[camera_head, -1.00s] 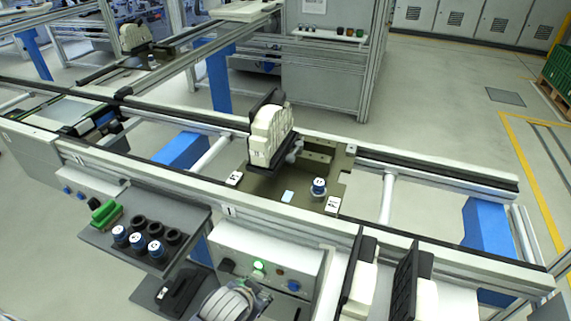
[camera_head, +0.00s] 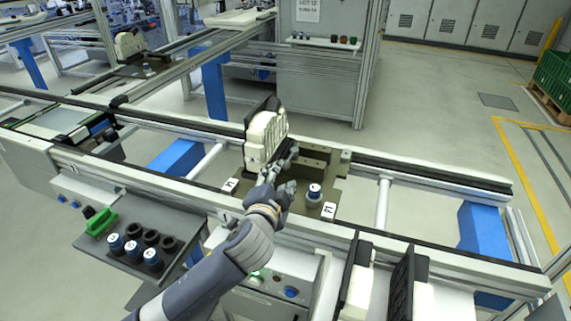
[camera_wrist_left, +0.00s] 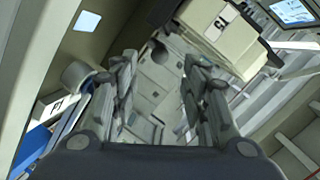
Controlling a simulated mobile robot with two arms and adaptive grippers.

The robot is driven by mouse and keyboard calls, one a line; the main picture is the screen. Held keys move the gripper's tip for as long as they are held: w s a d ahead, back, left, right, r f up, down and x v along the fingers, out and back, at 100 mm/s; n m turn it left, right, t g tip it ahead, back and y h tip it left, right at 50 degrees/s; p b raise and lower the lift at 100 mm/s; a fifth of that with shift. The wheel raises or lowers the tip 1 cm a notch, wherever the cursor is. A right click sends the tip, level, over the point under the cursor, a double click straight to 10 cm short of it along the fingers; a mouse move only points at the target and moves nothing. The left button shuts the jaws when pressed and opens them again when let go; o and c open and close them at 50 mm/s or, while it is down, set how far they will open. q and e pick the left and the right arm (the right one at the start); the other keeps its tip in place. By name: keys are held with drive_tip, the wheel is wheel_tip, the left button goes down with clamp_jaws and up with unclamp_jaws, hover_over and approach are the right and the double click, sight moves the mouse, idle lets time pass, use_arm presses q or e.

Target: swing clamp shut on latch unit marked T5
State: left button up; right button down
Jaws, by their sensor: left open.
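A cream latch unit (camera_head: 264,135) with a black back plate stands on the olive pallet plate (camera_head: 318,163). I cannot read a T5 mark on it. A grey clamp part shows at its right side in the head view, partly hidden by my left gripper (camera_head: 277,172). That gripper is open, close in front of the unit's lower right side. In the left wrist view its two fingers (camera_wrist_left: 162,95) are apart, with nothing clearly between them. A cream block (camera_wrist_left: 218,38) shows beyond the fingers at the upper right. My right gripper is out of view.
A side shelf (camera_head: 150,225) holds several cylinders and a green handle (camera_head: 101,222). Black and cream panels (camera_head: 404,285) rise at the front right.

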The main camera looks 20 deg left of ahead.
sight(285, 168)
use_arm(q)
drive_tip(key=p+x, duration=0.1)
drive_tip(key=x, duration=0.7)
drive_tip(key=shift+w+f, duration=0.15)
drive_tip(key=shift+w, duration=0.1)
clamp_jaws()
